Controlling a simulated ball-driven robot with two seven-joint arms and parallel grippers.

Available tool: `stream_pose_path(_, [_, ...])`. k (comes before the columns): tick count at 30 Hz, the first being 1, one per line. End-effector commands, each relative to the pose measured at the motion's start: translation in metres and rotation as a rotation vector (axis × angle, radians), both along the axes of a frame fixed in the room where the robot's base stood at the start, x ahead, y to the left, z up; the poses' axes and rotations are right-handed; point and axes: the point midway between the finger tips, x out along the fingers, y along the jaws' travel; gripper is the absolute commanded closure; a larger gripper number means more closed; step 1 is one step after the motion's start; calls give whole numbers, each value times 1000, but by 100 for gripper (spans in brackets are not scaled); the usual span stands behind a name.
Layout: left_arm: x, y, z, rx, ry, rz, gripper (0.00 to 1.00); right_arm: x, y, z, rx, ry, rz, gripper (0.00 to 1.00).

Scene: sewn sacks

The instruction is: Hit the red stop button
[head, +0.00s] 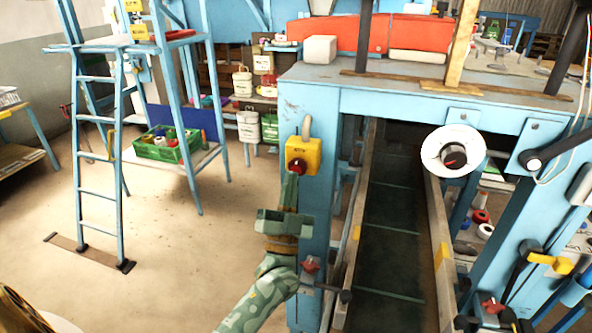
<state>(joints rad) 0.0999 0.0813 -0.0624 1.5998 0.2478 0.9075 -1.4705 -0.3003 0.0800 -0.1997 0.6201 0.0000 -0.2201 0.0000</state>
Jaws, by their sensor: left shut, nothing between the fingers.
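The red stop button (297,167) sits on a yellow box (313,150) fixed to the front of the blue post, with a grey conduit above it. My left gripper (290,182) is green, shut and empty, and points up at the button from below. Its fingertips overlap the button's lower edge in the head view; I cannot tell whether they touch it. The arm comes up from the bottom of the picture. My right gripper is not in view.
The blue machine frame (311,108) stands around a dark conveyor belt (388,230). A red knob (310,266) is lower on the post. A white disc (437,150) with a knob is to the right. A blue ladder (98,155) and clear floor lie left.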

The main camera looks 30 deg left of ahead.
Motion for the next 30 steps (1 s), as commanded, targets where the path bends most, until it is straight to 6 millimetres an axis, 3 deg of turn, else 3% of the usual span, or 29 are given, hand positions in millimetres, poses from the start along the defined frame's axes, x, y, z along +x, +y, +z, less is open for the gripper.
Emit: stream_pose_path(30, [12,3,0,0,0,0,100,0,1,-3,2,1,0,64])
